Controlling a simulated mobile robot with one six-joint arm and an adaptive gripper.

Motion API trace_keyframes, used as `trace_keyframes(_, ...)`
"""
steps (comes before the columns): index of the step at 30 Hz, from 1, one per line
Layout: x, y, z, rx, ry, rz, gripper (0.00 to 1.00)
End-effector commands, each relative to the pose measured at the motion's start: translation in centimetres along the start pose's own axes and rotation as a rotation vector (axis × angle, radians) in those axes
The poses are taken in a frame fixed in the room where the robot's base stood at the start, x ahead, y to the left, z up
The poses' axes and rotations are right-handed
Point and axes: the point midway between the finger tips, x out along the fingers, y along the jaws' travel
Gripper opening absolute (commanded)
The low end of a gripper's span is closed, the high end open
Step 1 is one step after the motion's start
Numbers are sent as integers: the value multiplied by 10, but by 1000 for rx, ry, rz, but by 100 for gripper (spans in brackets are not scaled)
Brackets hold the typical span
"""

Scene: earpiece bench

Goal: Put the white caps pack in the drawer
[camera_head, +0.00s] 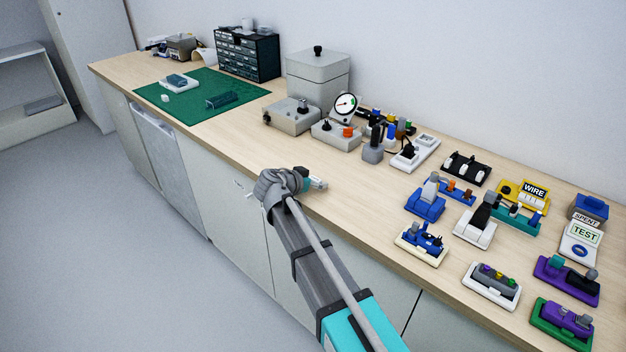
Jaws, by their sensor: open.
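I cannot tell for certain which thing is the white caps pack. A small white block (165,98) lies on the green mat (228,98) at the far left part of the bench. A dark cabinet of small drawers (248,54) stands behind the mat against the wall, and its drawers look shut. My gripper (320,184) is over the front of the bench top, right of the mat and apart from these things. It is small in view and partly hidden by my wrist; it is open, and I see nothing held in it.
A white tray with a blue-grey part (179,82) and a dark teal block (222,100) are on the mat. Grey boxes (318,75) and a dial gauge (345,105) stand at the back. Several coloured fixtures, one marked WIRE (535,190), crowd the right. The bench middle (355,190) is clear.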

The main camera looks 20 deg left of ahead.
Motion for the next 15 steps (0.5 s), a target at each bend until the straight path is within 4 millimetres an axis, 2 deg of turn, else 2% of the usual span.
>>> trace_keyframes(11, -2, 0, -3, 0, 0, 0, 90)
trace_keyframes(15, -14, 0, -4, -1, 0, -2, 90)
